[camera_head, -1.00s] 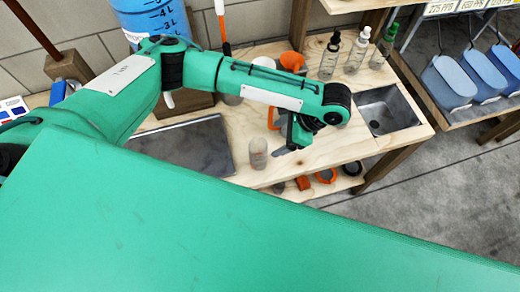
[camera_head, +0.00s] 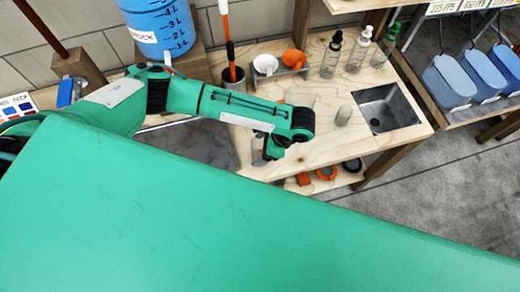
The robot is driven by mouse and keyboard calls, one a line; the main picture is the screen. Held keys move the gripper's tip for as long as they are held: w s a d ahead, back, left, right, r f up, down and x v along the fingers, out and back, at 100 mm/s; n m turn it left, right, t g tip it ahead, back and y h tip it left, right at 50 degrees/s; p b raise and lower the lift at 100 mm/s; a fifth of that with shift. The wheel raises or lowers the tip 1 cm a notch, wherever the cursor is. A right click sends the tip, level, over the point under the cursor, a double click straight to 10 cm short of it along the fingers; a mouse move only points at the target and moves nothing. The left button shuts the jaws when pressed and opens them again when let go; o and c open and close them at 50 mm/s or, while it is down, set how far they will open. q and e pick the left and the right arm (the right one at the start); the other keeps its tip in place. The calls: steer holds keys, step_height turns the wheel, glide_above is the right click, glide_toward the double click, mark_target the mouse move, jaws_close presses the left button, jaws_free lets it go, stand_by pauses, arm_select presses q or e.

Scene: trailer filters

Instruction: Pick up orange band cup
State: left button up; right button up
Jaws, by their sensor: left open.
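My left gripper (camera_head: 272,150) hangs over the front of the wooden workbench, pointing down, with its jaws open. A clear cup (camera_head: 257,155) stands near the bench's front edge, right beside the fingers and partly hidden by them. I cannot tell whether it sits between the fingers, and its band colour is not readable. Another small clear cup (camera_head: 343,115) stands to the right, near the sink. My right gripper is not in view.
A metal sink (camera_head: 388,107) is set into the bench's right end. Several bottles (camera_head: 357,50) stand behind it. A white funnel and an orange funnel (camera_head: 293,58) sit at the back. A blue water container (camera_head: 158,25) stands at the back left.

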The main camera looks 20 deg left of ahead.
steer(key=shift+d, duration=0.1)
arm_select(q)
steer(key=c, duration=1)
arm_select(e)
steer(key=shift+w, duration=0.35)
arm_select(q)
steer(key=shift+r, duration=0.1)
steer(key=shift+c, duration=0.2)
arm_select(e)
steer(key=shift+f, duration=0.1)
